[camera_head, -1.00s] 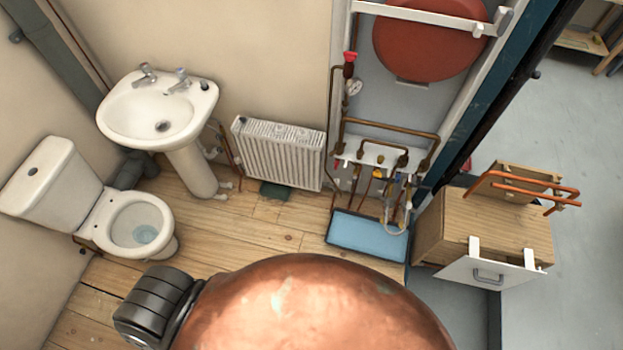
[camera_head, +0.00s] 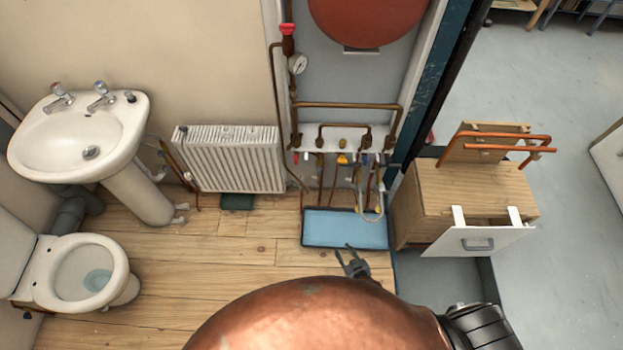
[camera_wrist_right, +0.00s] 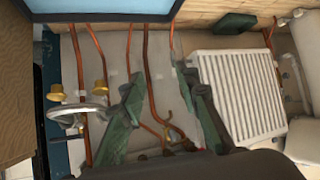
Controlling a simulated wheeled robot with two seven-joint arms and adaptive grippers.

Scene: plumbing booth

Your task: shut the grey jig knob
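The pipe board (camera_head: 318,137) with its copper pipes and small coloured valve knobs is on the wall in the head view. I cannot single out the grey jig knob there; the knobs are too small. My right gripper (camera_head: 352,262) is in front of the blue tray's near edge, below and apart from the board. In the right wrist view its two green fingers (camera_wrist_right: 165,108) are spread with nothing between them. Copper pipes and a brass-yellow fitting (camera_wrist_right: 57,93) show beyond the fingers, at the left. My left gripper is not in view.
A blue tray (camera_head: 345,229) lies on the floor below the pipes. A radiator (camera_head: 230,160) is to the left, and a wooden cabinet (camera_head: 470,190) with copper pipes on top is to the right. The basin (camera_head: 80,135) and toilet (camera_head: 85,275) are farther left. Wooden floor between is clear.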

